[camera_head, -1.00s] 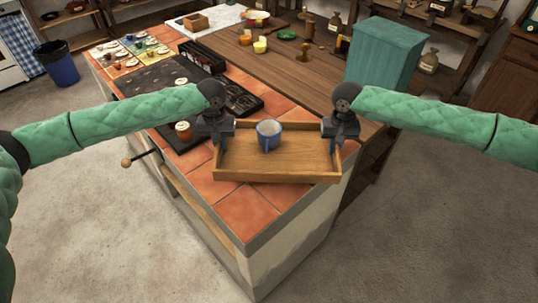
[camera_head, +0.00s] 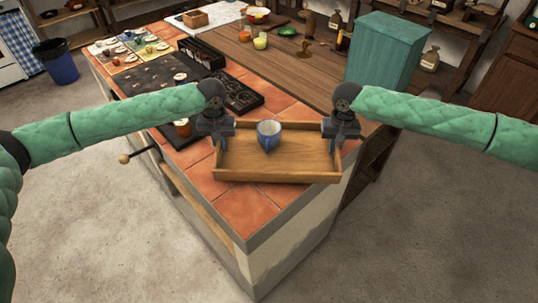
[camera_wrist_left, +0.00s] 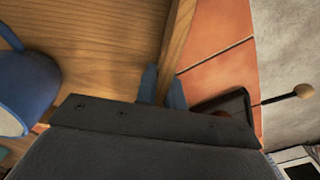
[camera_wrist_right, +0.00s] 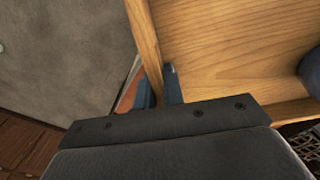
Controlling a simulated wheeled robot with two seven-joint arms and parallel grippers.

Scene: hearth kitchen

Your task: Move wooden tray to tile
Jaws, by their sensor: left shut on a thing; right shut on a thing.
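The wooden tray (camera_head: 240,163) is level over the near corner of the terracotta tile (camera_head: 240,208) counter. Its right end reaches past the counter's edge. I cannot tell whether its underside touches the tile. My left gripper (camera_head: 219,142) is shut on the tray's left wall, which also shows between the fingers in the left wrist view (camera_wrist_left: 178,40). My right gripper (camera_head: 338,142) is shut on the right wall, seen in the right wrist view (camera_wrist_right: 146,40).
A dark board (camera_head: 150,88) and a black rack (camera_head: 238,97) lie left of and behind the tray, with an amber jar (camera_head: 183,127) close by. A teal box (camera_head: 378,55) stands behind right. The wooden worktop (camera_head: 285,75) has bare room.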

